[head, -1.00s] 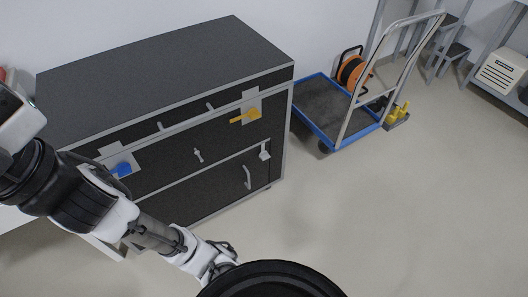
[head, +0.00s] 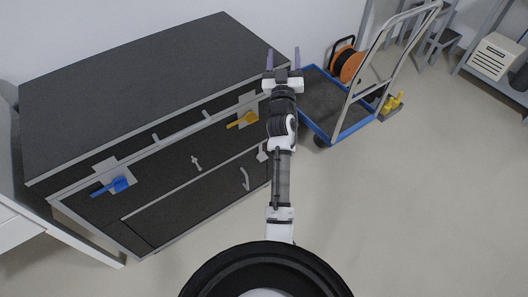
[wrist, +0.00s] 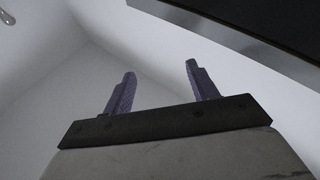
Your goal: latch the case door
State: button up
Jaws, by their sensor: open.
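The black case (head: 150,88) with grey edges stands at the left in the head view. Its lower front has a door panel (head: 190,205) with a grey bar handle (head: 244,179); the panel looks flush with the front. A small light-grey latch (head: 262,154) sits at the panel's upper right, partly beside my arm. A blue lever (head: 112,187) and a yellow lever (head: 243,120) are above, both pointing left. A small grey T-handle (head: 196,163) is between them. My gripper (head: 283,56) is open and empty, beyond the case's right corner; the wrist view shows its purple fingers apart (wrist: 160,75).
A blue platform trolley (head: 335,105) stands right of the case, close to my gripper. An orange cable reel (head: 347,64) and a yellow item (head: 391,103) are near it. A white table (head: 50,235) is at the left.

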jog(key=d+f+m+g+h, duration=0.1)
jog(key=d+f+h, duration=0.1)
jog(key=d+f, duration=0.4)
jog(key=n+g+y, duration=0.6)
jog(key=g+y, duration=0.1)
jog(key=y, duration=0.6)
send_near(263, 154)
jog(key=b+x, duration=0.6)
jog(key=b, duration=0.1)
jog(key=shift+a+f+b, duration=0.3)
jog(key=shift+f+b, duration=0.05)
jog(key=shift+f, duration=0.05)
jog(key=shift+s, duration=0.15)
grip_shut()
